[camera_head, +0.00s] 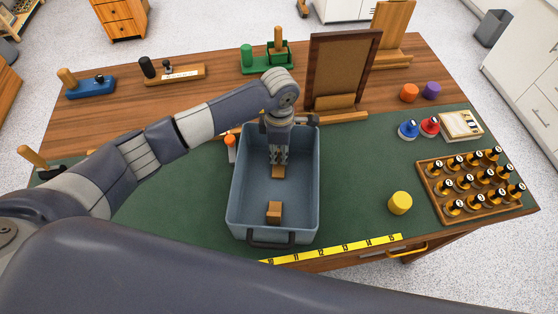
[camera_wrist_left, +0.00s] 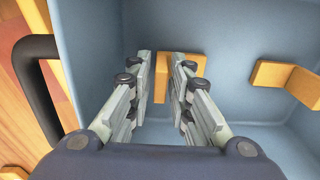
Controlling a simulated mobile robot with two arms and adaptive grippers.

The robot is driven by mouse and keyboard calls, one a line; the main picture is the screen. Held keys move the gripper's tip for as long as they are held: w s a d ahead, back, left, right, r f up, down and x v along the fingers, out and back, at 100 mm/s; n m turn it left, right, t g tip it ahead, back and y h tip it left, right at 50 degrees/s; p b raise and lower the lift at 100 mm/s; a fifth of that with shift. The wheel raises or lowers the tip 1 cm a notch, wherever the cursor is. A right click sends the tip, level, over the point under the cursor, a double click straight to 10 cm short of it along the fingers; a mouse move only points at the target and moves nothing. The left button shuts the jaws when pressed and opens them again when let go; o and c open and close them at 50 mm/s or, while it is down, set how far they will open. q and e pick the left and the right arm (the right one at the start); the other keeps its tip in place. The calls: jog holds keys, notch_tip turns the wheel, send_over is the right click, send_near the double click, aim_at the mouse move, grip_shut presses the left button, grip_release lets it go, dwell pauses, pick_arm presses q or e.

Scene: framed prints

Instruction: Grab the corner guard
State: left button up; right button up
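Two small orange-brown corner guards lie in the blue-grey bin (camera_head: 236,200). One corner guard (camera_head: 278,172) is right below my left gripper (camera_head: 279,160). In the left wrist view this corner guard (camera_wrist_left: 161,82) shows between and beyond the fingertips (camera_wrist_left: 162,62), partly hidden by the right-hand finger. The fingers are apart, and I cannot tell whether they touch it. The other corner guard (camera_head: 274,212) lies nearer the bin's front wall; it also shows at the right of the left wrist view (camera_wrist_left: 285,78). My right gripper is not in view.
The bin walls surround my left gripper closely. An orange-capped bottle (camera_head: 231,142) stands left of the bin, and a framed board (camera_head: 342,70) stands behind it. Green mat between is clear.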

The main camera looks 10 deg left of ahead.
pick_arm(q)
grip_shut()
